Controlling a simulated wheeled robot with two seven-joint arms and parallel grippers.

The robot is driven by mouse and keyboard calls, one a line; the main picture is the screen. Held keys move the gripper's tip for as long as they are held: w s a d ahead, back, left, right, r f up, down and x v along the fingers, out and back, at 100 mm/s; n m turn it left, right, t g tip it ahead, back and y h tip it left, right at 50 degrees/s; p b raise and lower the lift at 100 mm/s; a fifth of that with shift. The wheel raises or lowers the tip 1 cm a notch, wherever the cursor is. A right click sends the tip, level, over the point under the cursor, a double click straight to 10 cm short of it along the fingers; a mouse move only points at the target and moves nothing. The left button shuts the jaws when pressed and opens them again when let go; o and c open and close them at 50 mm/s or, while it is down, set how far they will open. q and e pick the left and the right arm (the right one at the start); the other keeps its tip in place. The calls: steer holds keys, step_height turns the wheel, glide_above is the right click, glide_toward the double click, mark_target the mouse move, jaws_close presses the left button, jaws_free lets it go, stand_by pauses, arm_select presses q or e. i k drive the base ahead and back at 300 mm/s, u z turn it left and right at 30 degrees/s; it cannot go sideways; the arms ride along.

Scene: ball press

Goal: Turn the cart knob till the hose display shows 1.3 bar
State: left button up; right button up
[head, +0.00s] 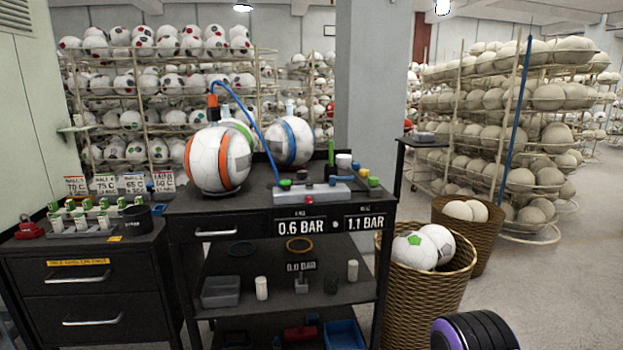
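The cart (250,203) stands in the middle of the head view with a dark top and lower shelves. Its front edge carries two displays: the left display (301,226) reads 0.6 BAR and the right display (366,222) reads 1.1 BAR. The small labels above them are too small to read, so I cannot tell which is the hose display. A small round part (336,225) sits between them; I cannot tell whether it is the knob. A blue hose (257,125) arches over the cart top beside an orange-and-white ball (218,160).
A second ball (290,142) with a blue band stands behind. A grey block (315,192) with coloured caps is on the cart top. A drawer cabinet (85,277) stands left, a wicker basket (425,300) of balls right. A lower shelf display (301,267) reads 0.0 BAR.

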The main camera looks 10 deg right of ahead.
mark_target(301, 174)
steer(key=u, duration=0.85)
steer(key=i, duration=0.65)
steer(key=z, duration=0.7)
